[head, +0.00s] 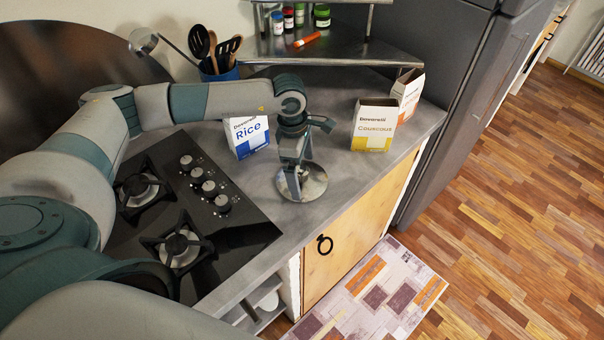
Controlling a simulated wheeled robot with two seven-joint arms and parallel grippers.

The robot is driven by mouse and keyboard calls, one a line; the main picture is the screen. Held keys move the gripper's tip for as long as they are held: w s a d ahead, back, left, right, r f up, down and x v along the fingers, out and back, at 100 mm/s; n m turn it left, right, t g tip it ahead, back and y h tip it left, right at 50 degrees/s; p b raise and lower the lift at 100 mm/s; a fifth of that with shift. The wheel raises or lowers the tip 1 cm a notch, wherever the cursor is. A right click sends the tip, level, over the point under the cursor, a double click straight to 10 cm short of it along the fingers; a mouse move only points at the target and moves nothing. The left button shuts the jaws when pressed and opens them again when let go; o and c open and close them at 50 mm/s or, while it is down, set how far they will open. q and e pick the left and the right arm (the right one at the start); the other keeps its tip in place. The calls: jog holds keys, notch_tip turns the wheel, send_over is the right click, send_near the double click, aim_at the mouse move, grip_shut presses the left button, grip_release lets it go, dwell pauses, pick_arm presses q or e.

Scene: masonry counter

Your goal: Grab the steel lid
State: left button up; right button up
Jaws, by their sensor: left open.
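The steel lid (315,184) is a round, shiny disc lying on the grey counter, between the black hob and the front edge above the wooden cabinet door. My left gripper (293,184) points down right over it, with its fingers in front of the lid's middle and left part. The gripper is open. The lid's knob or handle is hidden behind the fingers, and I cannot tell whether the fingers touch it. My right gripper is not in view.
A Rice box (247,136) stands behind the gripper to the left. A Couscous box (374,126) and another box (407,92) stand to the right. The black gas hob (243,235) lies left. A utensil holder (219,75) and a metal shelf (335,46) are behind.

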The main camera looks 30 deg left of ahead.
pick_arm(q)
jog(key=shift+f, duration=0.3)
